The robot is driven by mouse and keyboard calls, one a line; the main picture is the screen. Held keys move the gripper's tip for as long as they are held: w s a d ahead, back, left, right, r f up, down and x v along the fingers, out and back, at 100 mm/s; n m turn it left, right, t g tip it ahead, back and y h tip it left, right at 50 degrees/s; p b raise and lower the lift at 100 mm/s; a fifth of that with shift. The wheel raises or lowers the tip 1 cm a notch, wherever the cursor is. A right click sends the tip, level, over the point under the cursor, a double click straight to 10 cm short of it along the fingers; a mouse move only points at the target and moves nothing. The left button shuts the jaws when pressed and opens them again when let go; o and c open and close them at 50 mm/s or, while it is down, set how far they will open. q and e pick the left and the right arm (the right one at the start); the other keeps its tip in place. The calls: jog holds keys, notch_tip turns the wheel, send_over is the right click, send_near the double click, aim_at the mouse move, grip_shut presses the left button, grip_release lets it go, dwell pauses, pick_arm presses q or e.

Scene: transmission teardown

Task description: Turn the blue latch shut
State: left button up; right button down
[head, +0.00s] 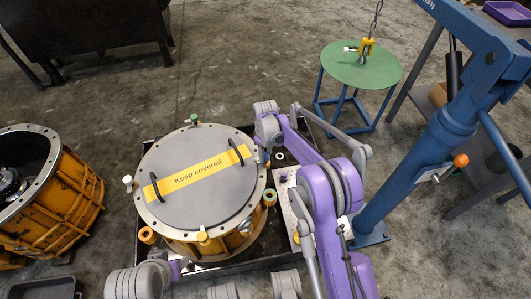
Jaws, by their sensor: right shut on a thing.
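The round grey lid (215,203) lies on the orange transmission housing (235,243), with a yellow "Keep covered" strip (198,174) across it. A green latch (193,118), a white latch (128,181) and a yellow latch (203,237) sit around its rim. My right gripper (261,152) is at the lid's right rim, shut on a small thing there. That thing is mostly hidden by the gripper and arm; its place on the rim fits the blue latch, but its colour is not clear. My left gripper's fingers do not show.
A second orange housing (70,195) stands open at the left. A green round stool (361,66) with a yellow hook (366,47) on a chain stands behind. A blue hoist (430,145) rises at the right. The black tray's rim (142,150) surrounds the housing.

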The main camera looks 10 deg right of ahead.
jog(key=shift+n, duration=0.6)
jog(key=shift+c, duration=2.2)
grip_release()
notch_tip(320, 180, up, 11)
jog(key=p, duration=0.2)
jog(key=shift+f, duration=0.1)
